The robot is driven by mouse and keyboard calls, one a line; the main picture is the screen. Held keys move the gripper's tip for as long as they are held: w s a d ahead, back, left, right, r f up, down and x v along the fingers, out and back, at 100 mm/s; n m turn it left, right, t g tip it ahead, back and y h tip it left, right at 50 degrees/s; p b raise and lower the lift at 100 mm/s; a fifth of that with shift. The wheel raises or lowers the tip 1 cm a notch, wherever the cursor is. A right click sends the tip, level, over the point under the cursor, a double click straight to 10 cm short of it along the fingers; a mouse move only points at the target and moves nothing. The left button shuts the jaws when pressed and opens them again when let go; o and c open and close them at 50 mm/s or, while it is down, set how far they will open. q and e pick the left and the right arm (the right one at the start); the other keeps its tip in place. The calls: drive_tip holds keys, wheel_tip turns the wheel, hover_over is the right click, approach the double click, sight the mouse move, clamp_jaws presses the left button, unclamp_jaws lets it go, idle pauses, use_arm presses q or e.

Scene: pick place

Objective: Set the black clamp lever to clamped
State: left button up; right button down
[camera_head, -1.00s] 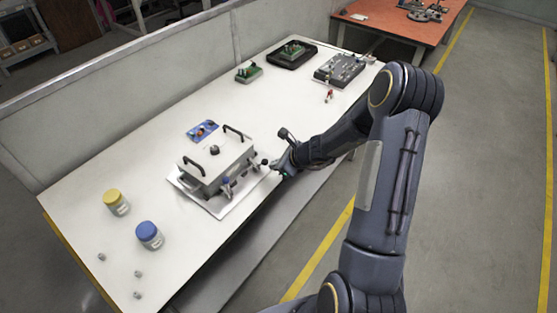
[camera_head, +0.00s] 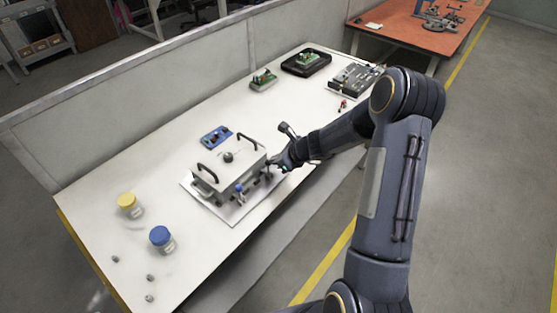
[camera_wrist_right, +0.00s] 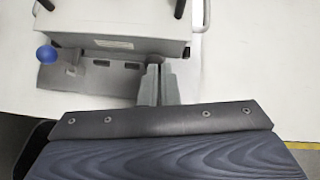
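A grey fixture box (camera_head: 228,172) with two black handles stands on a white base plate on the table. A lever with a blue knob stands upright at its front side (camera_head: 239,187); the blue knob also shows in the right wrist view (camera_wrist_right: 46,54). My right gripper (camera_head: 271,168) is at the box's right front corner, where the black clamp lever is mostly hidden. In the right wrist view its fingers (camera_wrist_right: 158,70) are close together beside the box, with a small dark part (camera_wrist_right: 152,60) at their tips. I cannot make out the lever's position. My left gripper is out of view.
A blue circuit board (camera_head: 216,136) lies behind the box. A yellow-lidded jar (camera_head: 130,206) and a blue-lidded jar (camera_head: 162,240) stand at the left. Green boards, a black tray (camera_head: 306,62) and a grey panel (camera_head: 355,76) lie at the far end. A wall runs behind the table.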

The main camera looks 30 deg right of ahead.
drive_tip(key=shift+w+a+r, duration=0.25)
drive_tip(key=shift+w, duration=0.05)
